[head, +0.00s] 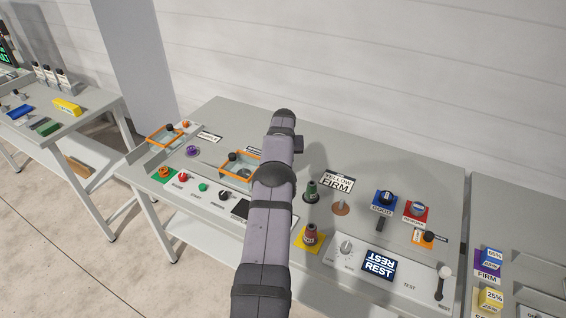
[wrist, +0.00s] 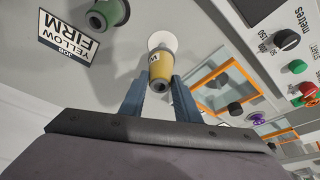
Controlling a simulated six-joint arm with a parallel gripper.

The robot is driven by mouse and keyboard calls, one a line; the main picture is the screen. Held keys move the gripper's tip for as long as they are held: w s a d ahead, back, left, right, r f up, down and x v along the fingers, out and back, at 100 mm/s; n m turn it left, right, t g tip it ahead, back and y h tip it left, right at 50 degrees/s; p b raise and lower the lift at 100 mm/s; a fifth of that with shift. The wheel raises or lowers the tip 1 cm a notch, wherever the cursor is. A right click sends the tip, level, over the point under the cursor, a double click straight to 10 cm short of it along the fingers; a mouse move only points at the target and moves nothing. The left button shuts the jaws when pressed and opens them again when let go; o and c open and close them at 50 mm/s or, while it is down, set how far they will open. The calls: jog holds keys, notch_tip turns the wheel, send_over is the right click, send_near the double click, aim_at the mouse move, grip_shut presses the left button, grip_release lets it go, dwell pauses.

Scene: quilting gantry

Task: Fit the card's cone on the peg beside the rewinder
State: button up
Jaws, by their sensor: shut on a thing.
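The card (head: 337,182) reads YELLOW FIRM; it also shows in the wrist view (wrist: 70,39). My gripper (wrist: 158,83) is shut on a yellow cone (wrist: 161,65), with a finger on each side. The cone's narrow, open end faces the wrist camera. A round white disc (wrist: 163,38) lies behind the cone's far end; I cannot tell whether the cone touches it. No peg shows there. In the head view my arm hides the gripper and the yellow cone. An orange-framed machine part (wrist: 213,82), perhaps the rewinder, is right of the cone.
A green cone (head: 311,191) stands near the card, and a dark red cone (head: 310,234) stands on a yellow square. The control panel with a REST screen (head: 379,265) lies at the front right.

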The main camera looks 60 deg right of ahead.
jog(key=shift+f+b, duration=1.8)
jog(key=shift+f, duration=0.8)
jog(key=o, duration=1.2)
jog(key=shift+o, duration=0.2)
jog(key=shift+r, duration=0.1)
jog(key=b+v, duration=0.2)
jog(key=v, duration=0.5)
jog(key=shift+a+r, duration=0.1)
